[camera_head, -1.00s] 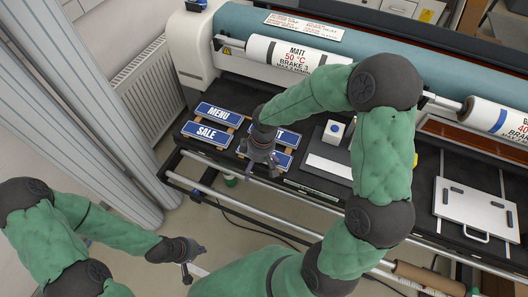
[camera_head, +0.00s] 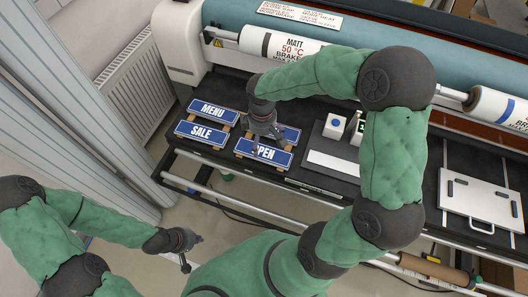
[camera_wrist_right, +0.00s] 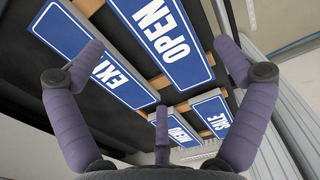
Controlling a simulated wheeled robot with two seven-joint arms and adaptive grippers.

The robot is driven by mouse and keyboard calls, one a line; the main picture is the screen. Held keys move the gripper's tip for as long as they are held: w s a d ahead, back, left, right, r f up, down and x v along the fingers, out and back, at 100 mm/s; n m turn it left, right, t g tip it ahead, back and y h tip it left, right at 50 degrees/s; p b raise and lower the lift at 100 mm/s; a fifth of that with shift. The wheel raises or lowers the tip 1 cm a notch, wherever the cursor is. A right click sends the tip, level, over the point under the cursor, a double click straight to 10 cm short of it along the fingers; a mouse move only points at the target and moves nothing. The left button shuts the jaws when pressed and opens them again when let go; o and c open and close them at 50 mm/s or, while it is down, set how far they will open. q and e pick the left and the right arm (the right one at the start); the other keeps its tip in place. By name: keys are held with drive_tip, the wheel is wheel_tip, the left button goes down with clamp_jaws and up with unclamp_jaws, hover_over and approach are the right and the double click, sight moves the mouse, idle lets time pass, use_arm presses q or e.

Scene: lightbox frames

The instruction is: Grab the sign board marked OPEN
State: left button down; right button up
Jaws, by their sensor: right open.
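The OPEN sign board (camera_head: 266,153) is blue with white letters. In the right wrist view, the OPEN sign (camera_wrist_right: 172,44) shows between the spread fingers, beside the EXIT sign (camera_wrist_right: 95,55). My right gripper (camera_head: 266,134) is open and empty, above the EXIT and OPEN signs. In the right wrist view its purple fingers (camera_wrist_right: 160,65) stand wide apart. My left gripper (camera_head: 190,250) is low at the left, away from the signs; its finger opening is too small to judge.
The MENU sign (camera_head: 213,112) and SALE sign (camera_head: 201,134) lie just left, on wooden strips. A white plate with a handle (camera_head: 482,204) lies far right. Rollers run behind; a metal rail (camera_head: 240,205) runs in front.

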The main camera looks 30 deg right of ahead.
sight(265, 148)
drive_tip(key=f, duration=0.1)
drive_tip(key=f+b, duration=0.1)
drive_tip(key=f, duration=0.1)
drive_tip(key=f+b, duration=0.1)
drive_tip(key=f, duration=0.1)
drive_tip(key=shift+s+d+f, duration=0.1)
drive_tip(key=shift+s+d, duration=0.05)
drive_tip(key=shift+d, duration=0.15)
drive_tip(key=c, duration=1)
